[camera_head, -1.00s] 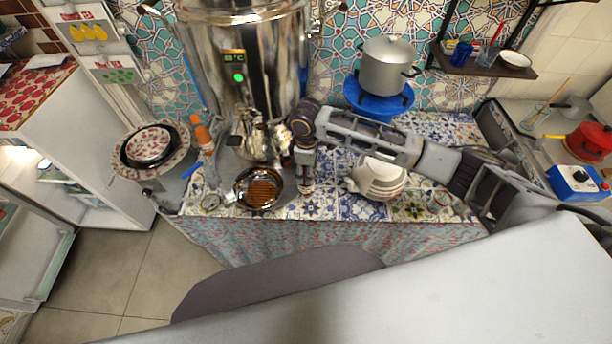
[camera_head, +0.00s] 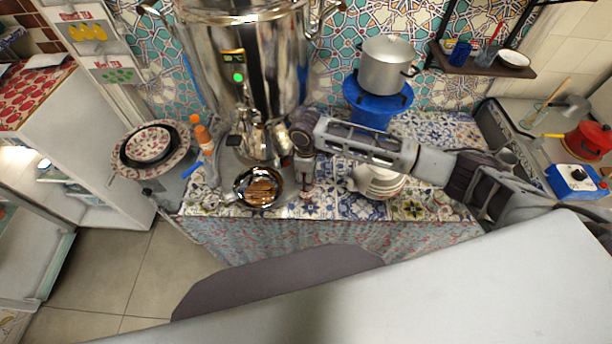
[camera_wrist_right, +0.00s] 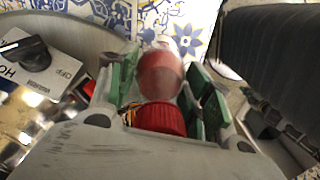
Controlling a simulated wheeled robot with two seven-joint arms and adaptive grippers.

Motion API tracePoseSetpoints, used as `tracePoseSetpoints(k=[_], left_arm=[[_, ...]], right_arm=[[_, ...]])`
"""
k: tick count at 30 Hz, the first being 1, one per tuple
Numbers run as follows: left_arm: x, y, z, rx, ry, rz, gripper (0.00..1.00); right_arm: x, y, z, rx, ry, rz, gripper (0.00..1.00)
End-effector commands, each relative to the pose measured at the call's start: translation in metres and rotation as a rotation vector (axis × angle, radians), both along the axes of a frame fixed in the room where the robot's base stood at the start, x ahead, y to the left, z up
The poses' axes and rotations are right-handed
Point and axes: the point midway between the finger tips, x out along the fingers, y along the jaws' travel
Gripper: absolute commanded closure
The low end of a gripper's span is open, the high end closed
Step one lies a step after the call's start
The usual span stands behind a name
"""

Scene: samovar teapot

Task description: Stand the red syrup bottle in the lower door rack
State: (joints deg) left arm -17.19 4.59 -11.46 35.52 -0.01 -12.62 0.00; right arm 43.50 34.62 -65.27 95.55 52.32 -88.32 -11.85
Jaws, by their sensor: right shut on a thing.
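The red syrup bottle shows in the right wrist view as a red ribbed cap (camera_wrist_right: 160,118) with a clear, reddish body (camera_wrist_right: 160,76) beyond it. My right gripper (camera_head: 304,186) is over the tiled counter, between the dark round pan and the white teapot. Its green-padded fingers lie on both sides of the bottle and are shut on it. In the head view the gripper mostly hides the bottle, and I cannot tell whether it touches the counter. The white fridge (camera_head: 95,150) stands open at the left. Its lower door rack is not clearly visible. My left gripper is not in view.
A large metal samovar (camera_head: 240,60) stands behind the gripper. A pot (camera_head: 388,65) sits on a blue bucket (camera_head: 375,105). The floor (camera_head: 120,255) at the left is clear.

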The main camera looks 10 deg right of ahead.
Motion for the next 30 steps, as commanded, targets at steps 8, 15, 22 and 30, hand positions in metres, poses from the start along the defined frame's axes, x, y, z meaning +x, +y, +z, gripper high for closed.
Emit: tracePoseSetpoints(k=[8,15,22,30], left_arm=[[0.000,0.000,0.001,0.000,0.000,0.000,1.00],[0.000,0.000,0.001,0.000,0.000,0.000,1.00],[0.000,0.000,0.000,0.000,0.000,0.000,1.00],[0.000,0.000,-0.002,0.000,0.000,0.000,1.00]], right_arm=[[0.000,0.000,-0.002,0.001,0.000,0.000,0.45],[0.000,0.000,-0.002,0.000,0.000,0.000,0.29],[0.000,0.000,-0.002,0.000,0.000,0.000,0.29],[0.000,0.001,0.011,0.002,-0.001,0.001,0.29]])
